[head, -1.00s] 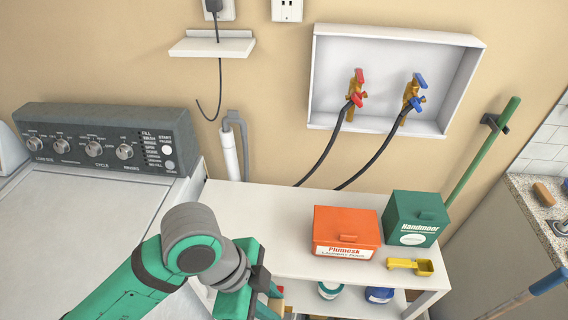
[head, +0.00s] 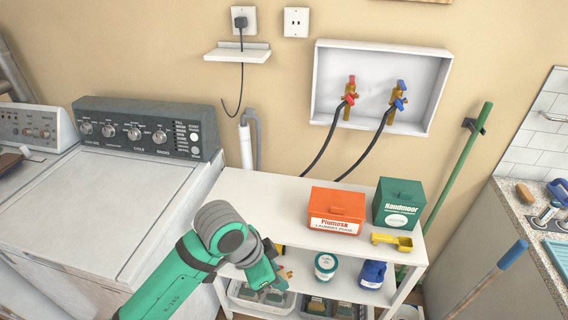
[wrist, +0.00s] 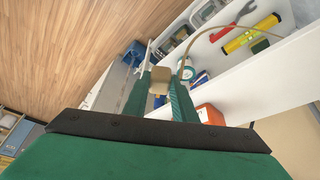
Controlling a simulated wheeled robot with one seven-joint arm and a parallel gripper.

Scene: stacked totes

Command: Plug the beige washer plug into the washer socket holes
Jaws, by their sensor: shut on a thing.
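My gripper (wrist: 160,92) is shut on a beige plug (wrist: 160,75) in the wrist view. The plug sits between the two green fingers, and a thin beige cord (wrist: 225,27) arcs off to the right over the white shelf. In the head view my gripper (head: 281,276) hangs beside the front left of the white shelf unit, low and well away from the wall; the plug is too small there to make out clearly. On the wall above, a white socket plate (head: 296,22) with dark holes is empty. Left of it, another plate (head: 238,12) has a dark plug in it.
A small white ledge (head: 237,52) juts out below the left plate. The washer (head: 85,215) stands at left. An orange box (head: 336,210), green box (head: 399,203) and yellow scoop (head: 392,241) occupy the shelf top's right side; its left part is clear. A recessed tap box (head: 325,118) is above.

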